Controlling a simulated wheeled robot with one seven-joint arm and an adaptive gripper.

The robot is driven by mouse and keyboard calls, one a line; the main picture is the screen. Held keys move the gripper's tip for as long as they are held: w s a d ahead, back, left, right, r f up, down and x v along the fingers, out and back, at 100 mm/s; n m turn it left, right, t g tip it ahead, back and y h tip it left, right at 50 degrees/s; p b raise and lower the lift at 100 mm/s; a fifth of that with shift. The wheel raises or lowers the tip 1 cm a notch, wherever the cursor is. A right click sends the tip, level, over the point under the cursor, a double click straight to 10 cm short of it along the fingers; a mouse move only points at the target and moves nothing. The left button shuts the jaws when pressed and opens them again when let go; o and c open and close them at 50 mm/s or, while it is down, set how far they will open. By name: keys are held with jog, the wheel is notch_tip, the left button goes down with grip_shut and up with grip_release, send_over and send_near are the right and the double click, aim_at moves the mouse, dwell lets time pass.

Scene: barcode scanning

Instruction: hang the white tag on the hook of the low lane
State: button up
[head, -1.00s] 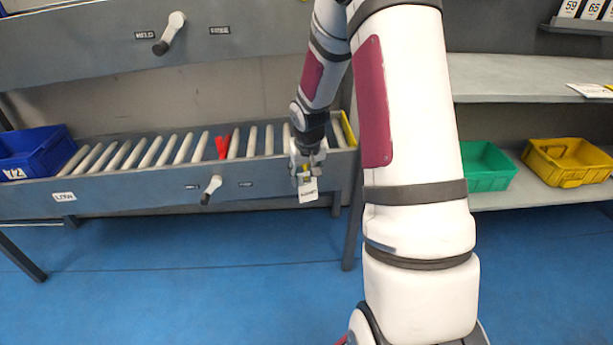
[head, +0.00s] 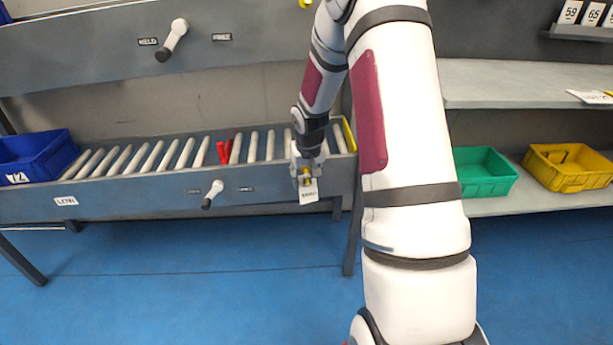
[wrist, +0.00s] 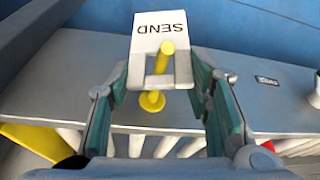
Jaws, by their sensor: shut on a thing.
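The white tag (wrist: 158,32) reads SEND in the wrist view and has an open slot in its lower part there. My gripper (wrist: 162,85) is shut on the tag by its side edges. The yellow hook (wrist: 153,101) stands out from the grey lane face between my fingers. Its tip overlaps the slot and seems to pass through it; the exact depth is hard to tell. In the head view the tag (head: 309,194) hangs below my gripper (head: 307,176), at the right end of the low lane's front rail (head: 120,191).
Rollers and red pieces (head: 224,152) lie behind the rail. A lever (head: 213,194) sits left of my gripper. A blue bin (head: 38,157) stands at the lane's left end. Green (head: 484,172) and yellow (head: 567,167) bins stand right of my arm. The floor in front is clear.

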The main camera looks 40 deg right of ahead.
jog(key=o, duration=1.2)
jog(key=v, duration=1.2)
jog(key=shift+d, duration=0.1)
